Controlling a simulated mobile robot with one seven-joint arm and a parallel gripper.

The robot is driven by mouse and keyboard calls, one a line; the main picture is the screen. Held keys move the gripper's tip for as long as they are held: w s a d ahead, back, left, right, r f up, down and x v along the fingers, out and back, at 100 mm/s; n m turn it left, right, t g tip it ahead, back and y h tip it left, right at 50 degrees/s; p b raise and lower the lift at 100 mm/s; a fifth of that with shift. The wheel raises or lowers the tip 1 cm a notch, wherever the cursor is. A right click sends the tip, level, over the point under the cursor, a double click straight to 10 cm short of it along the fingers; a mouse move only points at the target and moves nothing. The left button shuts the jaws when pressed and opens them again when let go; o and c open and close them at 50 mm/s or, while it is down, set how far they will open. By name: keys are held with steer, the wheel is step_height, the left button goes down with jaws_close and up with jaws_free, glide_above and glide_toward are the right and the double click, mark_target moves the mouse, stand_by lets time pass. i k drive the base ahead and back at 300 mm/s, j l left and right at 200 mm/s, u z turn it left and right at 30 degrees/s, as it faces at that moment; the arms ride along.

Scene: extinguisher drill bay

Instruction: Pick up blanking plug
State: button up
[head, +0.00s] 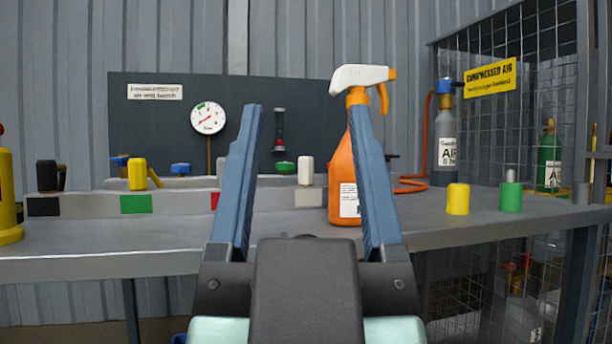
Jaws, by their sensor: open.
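No piece is labelled as the blanking plug, so I cannot tell which it is. A short yellow cylinder (458,199) stands upright on the right part of the grey bench (480,228). Beside it stands a green cylinder (510,197) with a grey stem on top. A yellow piece (137,174), a black piece (47,176) and a white piece (305,170) stand along the back ledge. My gripper (306,110) is open in the middle of the view, fingers upward in the picture. No object is seen held between its blue fingers.
An orange spray bottle (341,190) with a white head stands partly behind the right finger. A grey air cylinder (445,145) with an orange hose stands at the back right, near a mesh cage (560,70). The bench's left front is clear.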

mark_target(306, 163)
steer(key=k+j, duration=0.15)
steer(key=k, duration=0.8)
